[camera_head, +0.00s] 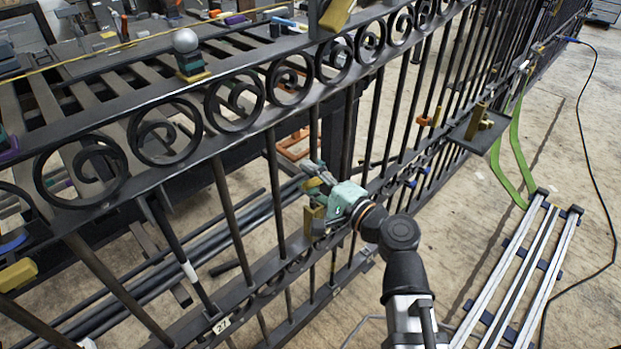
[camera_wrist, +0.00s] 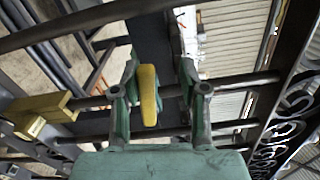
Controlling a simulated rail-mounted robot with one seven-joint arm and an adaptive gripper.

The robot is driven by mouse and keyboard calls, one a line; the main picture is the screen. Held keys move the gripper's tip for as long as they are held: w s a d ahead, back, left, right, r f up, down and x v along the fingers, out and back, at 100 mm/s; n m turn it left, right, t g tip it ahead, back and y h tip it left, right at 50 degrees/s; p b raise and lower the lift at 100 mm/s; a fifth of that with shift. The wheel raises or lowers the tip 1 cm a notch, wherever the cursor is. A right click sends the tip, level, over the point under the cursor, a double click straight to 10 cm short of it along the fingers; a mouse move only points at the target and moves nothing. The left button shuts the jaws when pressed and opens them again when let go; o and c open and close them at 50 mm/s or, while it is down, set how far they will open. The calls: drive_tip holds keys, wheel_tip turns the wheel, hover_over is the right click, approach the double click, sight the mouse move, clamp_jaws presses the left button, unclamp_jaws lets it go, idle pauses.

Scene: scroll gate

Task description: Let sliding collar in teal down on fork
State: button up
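My gripper (camera_head: 322,183), with a pale teal body, is at the near side of the black scroll gate, among its upright bars. In the wrist view, my gripper (camera_wrist: 158,88) has its two fingers apart. A yellow upright piece (camera_wrist: 149,95) shows between them, nearer the left finger, with a gap on the right. A yellow block (camera_wrist: 40,112) is left of the fingers; a gold block (camera_head: 312,216) is just below my gripper in the head view. I cannot tell the teal collar from my teal fingers, nor which gold part is the fork.
The gate's scroll rail (camera_head: 235,105) crosses above my gripper. A grey ball (camera_head: 186,40) stands on it. A small shelf with a gold block (camera_head: 478,124) is on the gate to the right. Green straps (camera_head: 514,150), metal rails (camera_head: 518,270) and a black cable lie on the right floor.

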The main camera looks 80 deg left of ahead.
drive_tip(key=shift+d, duration=0.1)
drive_tip(key=v, duration=0.7)
drive_tip(key=shift+w+d, duration=0.15)
idle(0.4)
